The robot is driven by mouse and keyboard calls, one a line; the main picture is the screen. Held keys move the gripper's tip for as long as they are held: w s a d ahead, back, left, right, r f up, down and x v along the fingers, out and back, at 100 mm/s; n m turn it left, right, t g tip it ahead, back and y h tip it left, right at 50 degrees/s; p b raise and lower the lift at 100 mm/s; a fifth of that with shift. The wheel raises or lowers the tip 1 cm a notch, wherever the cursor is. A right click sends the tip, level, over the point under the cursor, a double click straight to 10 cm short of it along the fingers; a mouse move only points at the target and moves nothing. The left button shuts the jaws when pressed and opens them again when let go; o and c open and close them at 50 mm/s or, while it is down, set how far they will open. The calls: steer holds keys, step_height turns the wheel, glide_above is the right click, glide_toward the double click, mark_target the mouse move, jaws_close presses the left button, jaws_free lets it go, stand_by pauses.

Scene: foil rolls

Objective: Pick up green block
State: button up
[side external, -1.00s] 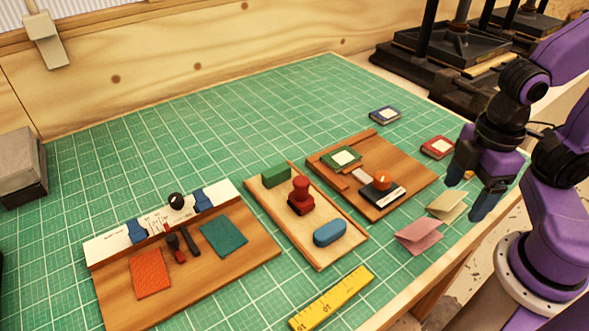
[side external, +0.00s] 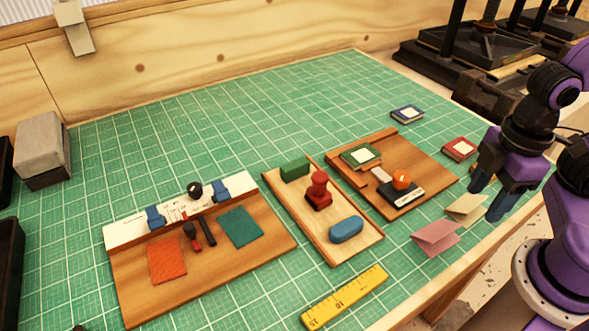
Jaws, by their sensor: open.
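The green block (side external: 295,168) is a small rectangular block. It lies at the far left end of the light wooden tray (side external: 333,255), beside a red stamp-like piece (side external: 319,190) and a blue rounded block (side external: 346,229). My gripper (side external: 482,199) is at the right edge of the table, fingers pointing down, open and empty. It is well to the right of the green block, with the brown board between them.
The brown board (side external: 432,168) holds a green-framed card and an orange-knobbed piece. Folded pink (side external: 435,237) and cream (side external: 466,208) cards stand near my gripper. A yellow ruler (side external: 345,297) lies in front. The back of the green mat (side external: 240,110) is clear.

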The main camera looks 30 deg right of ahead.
steer(key=shift+w+a, duration=0.1)
step_height(320, 180, up, 8)
steer(key=n, duration=0.5)
glide_above(295, 164)
steer(key=f, duration=0.8)
steer(key=s+f, duration=0.1)
steer(key=f, duration=0.2)
steer(key=shift+f, duration=0.4)
steer(key=shift+w+f, duration=0.25)
steer(key=shift+f, duration=1.05)
steer(key=shift+w+f, duration=0.2)
steer(key=shift+f, duration=1.1)
jaws_close()
